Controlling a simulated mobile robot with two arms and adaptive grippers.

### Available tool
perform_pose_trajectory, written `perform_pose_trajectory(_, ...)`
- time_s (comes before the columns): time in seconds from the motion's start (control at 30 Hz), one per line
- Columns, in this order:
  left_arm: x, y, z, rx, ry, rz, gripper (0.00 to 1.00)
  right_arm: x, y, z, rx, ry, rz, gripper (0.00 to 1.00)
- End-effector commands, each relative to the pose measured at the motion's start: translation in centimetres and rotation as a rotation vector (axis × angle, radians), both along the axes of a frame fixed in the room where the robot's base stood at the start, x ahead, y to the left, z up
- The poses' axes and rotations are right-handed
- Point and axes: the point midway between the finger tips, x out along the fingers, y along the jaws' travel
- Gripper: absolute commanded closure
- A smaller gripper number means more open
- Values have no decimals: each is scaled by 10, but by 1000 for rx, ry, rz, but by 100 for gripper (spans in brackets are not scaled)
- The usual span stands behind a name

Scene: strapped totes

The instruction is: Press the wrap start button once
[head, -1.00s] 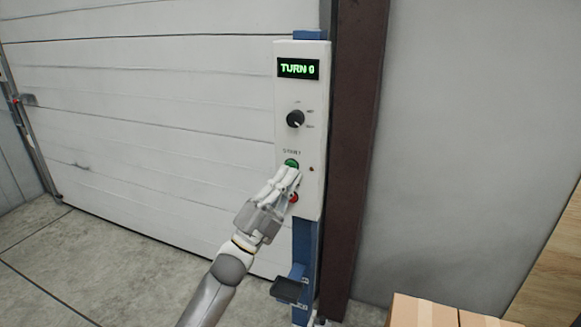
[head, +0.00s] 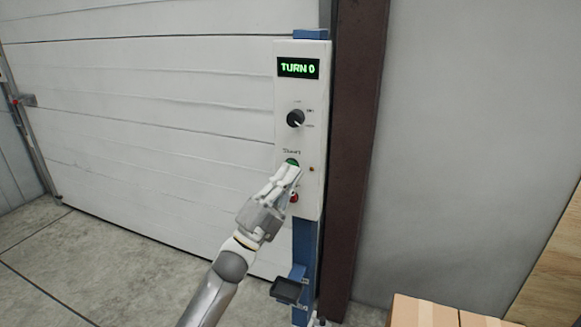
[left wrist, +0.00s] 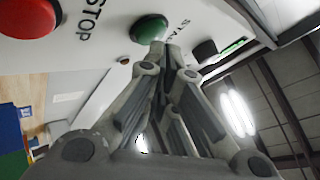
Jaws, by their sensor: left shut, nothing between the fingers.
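A white control panel (head: 285,95) is mounted on a blue post. The green start button (head: 291,162) is in its lower half, with a red stop button (head: 294,198) below it. My left gripper (head: 291,170) is shut and empty, its fingertips at the lower edge of the green button. In the left wrist view the green button (left wrist: 149,28) is right beside the closed fingertips (left wrist: 163,46); I cannot tell whether they press it. The red stop button (left wrist: 28,16) stands clear of the fingers. The display (head: 298,68) reads "TURN 0". My right gripper is not in view.
A black dial (head: 295,118) sits above the start button. A small amber light (head: 311,169) is to its right. The blue post (head: 305,245) carries a dark bracket (head: 287,290) lower down. Cardboard boxes (head: 440,312) are at the bottom right. A white shutter door (head: 140,120) is behind.

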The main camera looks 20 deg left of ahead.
Motion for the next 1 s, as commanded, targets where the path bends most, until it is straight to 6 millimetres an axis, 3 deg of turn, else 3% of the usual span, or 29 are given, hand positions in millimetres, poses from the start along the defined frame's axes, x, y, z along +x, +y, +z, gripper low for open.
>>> perform_pose_trajectory(1.0, 5, 0, 0, 0, 1, 0, 100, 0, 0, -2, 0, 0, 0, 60)
